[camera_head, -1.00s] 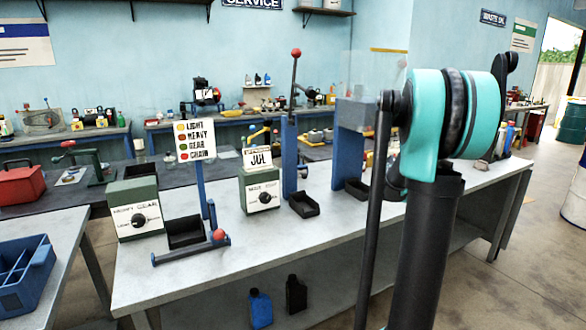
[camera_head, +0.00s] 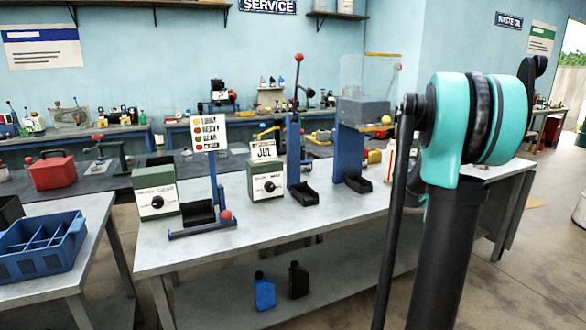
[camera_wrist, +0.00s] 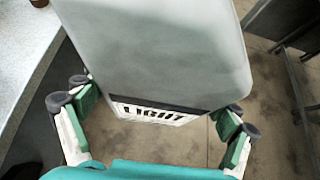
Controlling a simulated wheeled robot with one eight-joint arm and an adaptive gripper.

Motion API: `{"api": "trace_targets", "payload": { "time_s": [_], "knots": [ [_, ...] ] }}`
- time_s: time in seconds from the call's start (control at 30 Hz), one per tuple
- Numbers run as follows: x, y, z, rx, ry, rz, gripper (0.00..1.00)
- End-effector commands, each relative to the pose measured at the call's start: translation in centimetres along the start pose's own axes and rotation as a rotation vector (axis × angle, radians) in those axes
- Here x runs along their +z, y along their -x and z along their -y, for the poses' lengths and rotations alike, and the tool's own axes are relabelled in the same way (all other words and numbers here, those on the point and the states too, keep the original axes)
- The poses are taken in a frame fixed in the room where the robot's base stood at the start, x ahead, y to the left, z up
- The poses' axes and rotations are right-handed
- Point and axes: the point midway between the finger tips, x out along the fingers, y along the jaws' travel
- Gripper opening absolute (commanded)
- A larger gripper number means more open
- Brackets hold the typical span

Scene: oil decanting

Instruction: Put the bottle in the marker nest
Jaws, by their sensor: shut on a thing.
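In the wrist view my gripper (camera_wrist: 160,106) is shut on a pale grey-white bottle (camera_wrist: 150,50), with green-padded fingers on its two sides. A dark-edged label on the bottle reads "LIGHT". In the head view a small white shape (camera_head: 388,162) shows beside my arm and may be this bottle; my fingers cannot be made out there. Small black trays stand on the grey bench: one by the sign post (camera_head: 198,213), one by the blue lever post (camera_head: 304,193), one under the blue stand (camera_head: 358,183). I cannot tell which is the marker nest.
Two green boxes with dials (camera_head: 156,200) stand on the bench (camera_head: 260,232), one under a "JUL" card (camera_head: 263,149). A blue bottle (camera_head: 264,292) and a black bottle (camera_head: 298,280) stand on the lower shelf. A blue divided crate (camera_head: 45,247) is at left. The bench front is clear.

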Motion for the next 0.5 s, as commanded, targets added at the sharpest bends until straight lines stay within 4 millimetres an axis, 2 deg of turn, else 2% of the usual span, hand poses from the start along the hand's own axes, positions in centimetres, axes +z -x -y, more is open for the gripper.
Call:
{"api": "trace_targets", "payload": {
  "time_s": [0.2, 0.5],
  "knots": [
    [-1.2, 0.6, -1.6, 0.043, 0.030, -0.005, 0.29],
    [-4.2, 2.1, -4.8, 0.137, 0.099, -0.017, 0.29]
  ]
}}
